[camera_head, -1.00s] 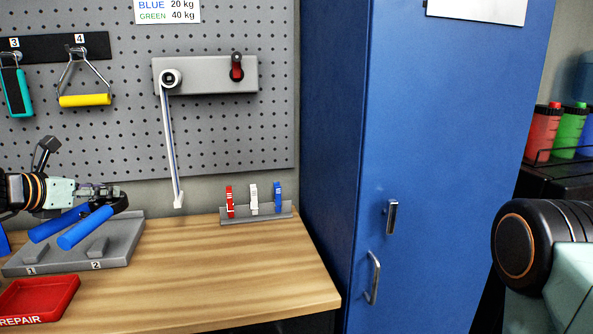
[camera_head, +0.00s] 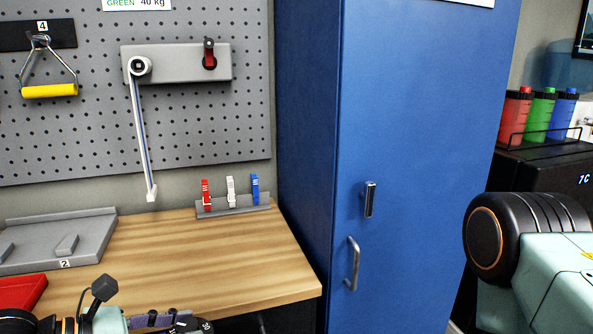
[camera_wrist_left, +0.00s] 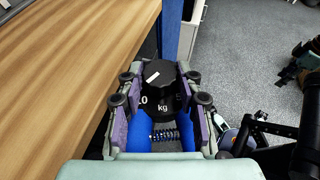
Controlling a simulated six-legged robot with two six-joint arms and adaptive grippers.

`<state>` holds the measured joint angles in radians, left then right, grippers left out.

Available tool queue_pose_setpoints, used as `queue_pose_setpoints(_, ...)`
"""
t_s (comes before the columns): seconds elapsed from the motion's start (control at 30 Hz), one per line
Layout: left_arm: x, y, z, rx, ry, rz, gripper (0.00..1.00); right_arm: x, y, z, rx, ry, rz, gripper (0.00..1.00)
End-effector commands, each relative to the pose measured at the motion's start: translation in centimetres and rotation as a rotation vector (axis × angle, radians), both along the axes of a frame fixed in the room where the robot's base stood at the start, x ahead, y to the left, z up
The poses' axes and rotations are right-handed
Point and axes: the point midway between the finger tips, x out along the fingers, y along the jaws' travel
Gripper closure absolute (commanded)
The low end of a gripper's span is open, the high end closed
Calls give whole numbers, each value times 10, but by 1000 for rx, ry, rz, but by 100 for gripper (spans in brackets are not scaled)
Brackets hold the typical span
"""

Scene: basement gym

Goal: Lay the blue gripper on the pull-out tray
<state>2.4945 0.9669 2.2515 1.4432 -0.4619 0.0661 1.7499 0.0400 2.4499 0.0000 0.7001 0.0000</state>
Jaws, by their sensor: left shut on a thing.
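The blue gripper (camera_wrist_left: 140,132) is a hand gripper with two blue handles, a coil spring and a black head with a partly hidden "kg" marking. My left gripper (camera_wrist_left: 160,92) is shut on it, with one finger on each side. I cannot make out a pull-out tray in either view. My right arm shows at the right, but its gripper is outside the picture.
The wooden workbench (camera_head: 190,255) carries a grey stand (camera_head: 90,228), a red tray (camera_head: 22,290) and a small rack with red, white and blue clips (camera_head: 230,190). A blue cabinet (camera_head: 410,150) stands to its right. Open floor (camera_wrist_left: 235,40) shows beside the bench.

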Motion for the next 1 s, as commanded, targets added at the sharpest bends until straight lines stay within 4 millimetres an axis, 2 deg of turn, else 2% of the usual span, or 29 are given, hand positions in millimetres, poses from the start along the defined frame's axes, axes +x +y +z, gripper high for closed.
queue_pose_setpoints(0.1,-15,-7,-19,-3,4,-3,100,0,0,-5,0,0,0,60)
queue_pose_setpoints(0.27,-22,-6,-35,1,-1,-3,100,0,0,-8,0,0,0,60)
queue_pose_setpoints(1.0,-23,-5,-36,2,-4,-2,100,0,0,-7,0,0,0,60)
